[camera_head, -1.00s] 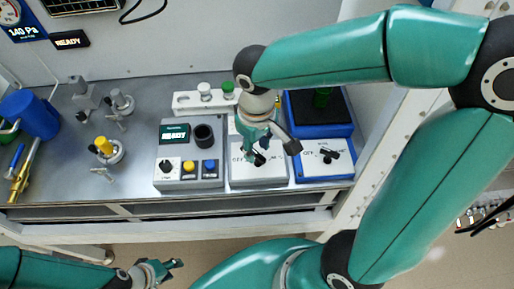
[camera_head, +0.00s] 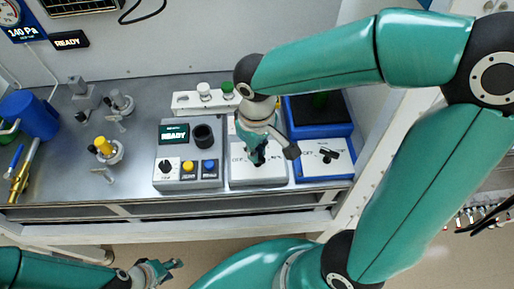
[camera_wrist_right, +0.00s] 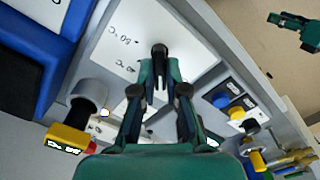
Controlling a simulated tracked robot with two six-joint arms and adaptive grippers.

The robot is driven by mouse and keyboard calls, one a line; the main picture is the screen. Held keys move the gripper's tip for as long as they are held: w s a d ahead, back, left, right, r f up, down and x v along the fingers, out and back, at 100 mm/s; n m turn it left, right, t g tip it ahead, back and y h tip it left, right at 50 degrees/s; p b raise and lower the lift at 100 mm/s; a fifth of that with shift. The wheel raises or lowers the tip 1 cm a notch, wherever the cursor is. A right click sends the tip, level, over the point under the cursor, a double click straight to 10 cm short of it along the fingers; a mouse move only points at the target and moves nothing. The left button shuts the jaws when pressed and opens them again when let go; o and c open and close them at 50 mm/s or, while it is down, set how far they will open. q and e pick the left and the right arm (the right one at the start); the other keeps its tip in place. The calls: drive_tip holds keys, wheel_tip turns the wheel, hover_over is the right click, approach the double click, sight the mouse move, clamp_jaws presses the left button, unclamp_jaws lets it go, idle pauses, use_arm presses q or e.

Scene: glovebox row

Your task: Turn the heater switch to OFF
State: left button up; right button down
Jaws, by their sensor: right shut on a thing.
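The heater switch is a black knob (camera_wrist_right: 160,52) on a white-topped grey box (camera_head: 245,179). In the right wrist view its white panel (camera_wrist_right: 185,48) shows the marks 50 °C and 40 °C; in the head view an OFF label shows at the panel's left. My right gripper (camera_head: 258,160) reaches down onto the knob. In the right wrist view my right gripper (camera_wrist_right: 160,75) is shut on it, with a finger on either side. The fingers hide much of the knob, so its setting is unclear. My left gripper (camera_head: 163,268) is open and empty, low in front of the bench.
A blue unit (camera_head: 325,172) with a similar black switch stands close to the right. A grey control box (camera_head: 190,155) with a dial, yellow and blue buttons and a dark cup stands close to the left. A white rack (camera_head: 187,104) is behind. The bench's middle left holds small fittings.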

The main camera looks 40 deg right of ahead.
drive_tip(key=shift+a+n, duration=0.1)
drive_tip(key=shift+n, duration=3.1)
drive_tip(key=c, duration=1.2)
unclamp_jaws()
drive_tip(key=shift+r, duration=0.1)
wheel_tip(320, 180, up, 12)
